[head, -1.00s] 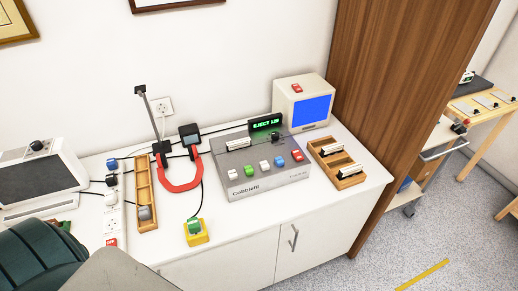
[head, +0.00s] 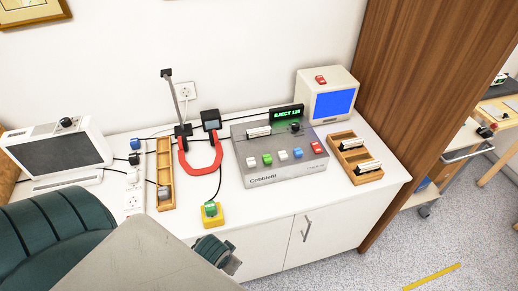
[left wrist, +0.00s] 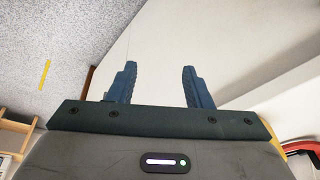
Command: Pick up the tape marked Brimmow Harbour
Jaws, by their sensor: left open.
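Two white-and-black tapes lie in a wooden rack, a rear one (head: 349,144) and a front one (head: 367,167). Another pale tape (head: 258,132) sits at the top of the grey deck (head: 278,177), whose green display seems to read EJECT. The writing on the tapes is too small to read, so I cannot tell which is Brimmow Harbour. My left gripper (head: 230,262) shows partly behind my grey arm link, before the cabinet front, well away from the tapes. In the left wrist view its two teal fingers (left wrist: 158,85) are apart with nothing between them. My right gripper is not in view.
The wooden rack (head: 375,178) stands right of the deck, beside a tall brown wood panel (head: 420,110). A blue-screened monitor (head: 332,103) stands behind. Left of the deck are a red horseshoe shape (head: 184,165), a yellow button box (head: 210,215) and a wooden tray (head: 165,175).

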